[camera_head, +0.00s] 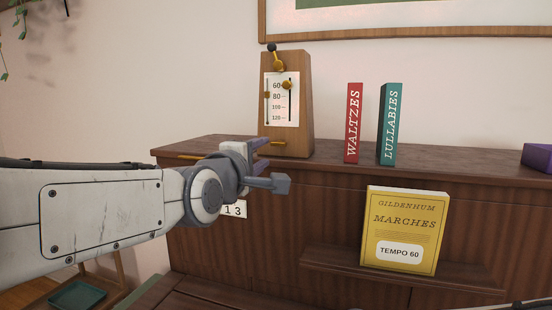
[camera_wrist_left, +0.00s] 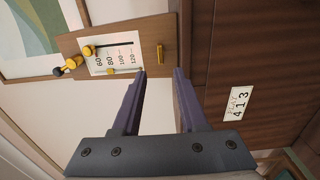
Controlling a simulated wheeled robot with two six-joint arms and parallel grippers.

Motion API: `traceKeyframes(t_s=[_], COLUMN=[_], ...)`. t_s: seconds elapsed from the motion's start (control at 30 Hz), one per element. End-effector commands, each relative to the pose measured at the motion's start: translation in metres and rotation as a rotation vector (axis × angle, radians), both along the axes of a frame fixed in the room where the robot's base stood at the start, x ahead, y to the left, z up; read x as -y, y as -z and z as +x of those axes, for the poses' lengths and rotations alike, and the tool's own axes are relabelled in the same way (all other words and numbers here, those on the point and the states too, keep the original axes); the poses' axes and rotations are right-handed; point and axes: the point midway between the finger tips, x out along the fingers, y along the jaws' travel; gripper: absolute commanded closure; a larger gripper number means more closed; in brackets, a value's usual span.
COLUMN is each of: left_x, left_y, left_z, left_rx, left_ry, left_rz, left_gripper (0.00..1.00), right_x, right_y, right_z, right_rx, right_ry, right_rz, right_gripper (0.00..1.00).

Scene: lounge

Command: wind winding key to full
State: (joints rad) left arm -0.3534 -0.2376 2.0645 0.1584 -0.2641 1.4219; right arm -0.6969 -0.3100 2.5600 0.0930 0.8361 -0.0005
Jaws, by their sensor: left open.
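A wooden metronome (camera_head: 306,105) stands on top of the cabinet, with a white scale plate marked 60 to 120. A brass piece with a dark ball (camera_head: 272,47) is at its top, and a brass knob (camera_head: 287,85) is on the plate. A small brass bar (camera_wrist_left: 160,53) sits low on its front; I cannot tell for sure which brass part is the winding key. My left gripper (camera_head: 273,164) is open and empty in front of the metronome's base. In the left wrist view the bar appears just beyond and between the fingertips (camera_wrist_left: 160,72). My right gripper is not in view.
Red (camera_head: 354,122) and teal (camera_head: 391,123) books stand right of the metronome. A yellow MARCHES book marked TEMPO 60 (camera_head: 404,230) rests on the front ledge. A number card (camera_wrist_left: 237,103) reads 4 1 3. A purple box (camera_head: 538,157) is at the far right.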

Motion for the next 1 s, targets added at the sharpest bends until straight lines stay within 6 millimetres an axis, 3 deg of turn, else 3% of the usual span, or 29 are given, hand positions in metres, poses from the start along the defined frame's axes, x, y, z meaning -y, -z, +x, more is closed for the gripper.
traceKeyframes(t_s=[0.3, 0.5, 0.9, 0.93, 1.0], left_x=[0.018, 0.027, 0.030, 0.030, 0.030], left_y=[-0.001, -0.001, 0.001, 0.001, 0.001], left_z=[0.056, 0.081, 0.090, 0.090, 0.090], left_rx=[-0.006, -0.004, -0.003, -0.004, -0.004], left_ry=[0.001, 0.001, 0.002, 0.002, 0.002], left_rz=[0.005, 0.005, 0.005, 0.005, 0.005], left_gripper=[0.57, 0.57, 0.57, 0.61, 0.88], right_x=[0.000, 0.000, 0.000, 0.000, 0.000], right_y=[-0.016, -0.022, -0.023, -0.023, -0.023], right_z=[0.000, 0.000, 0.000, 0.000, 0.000], right_rx=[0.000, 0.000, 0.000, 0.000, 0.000], right_ry=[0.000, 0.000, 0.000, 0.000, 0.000], right_rz=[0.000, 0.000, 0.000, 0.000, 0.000], right_gripper=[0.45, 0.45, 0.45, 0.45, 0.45])
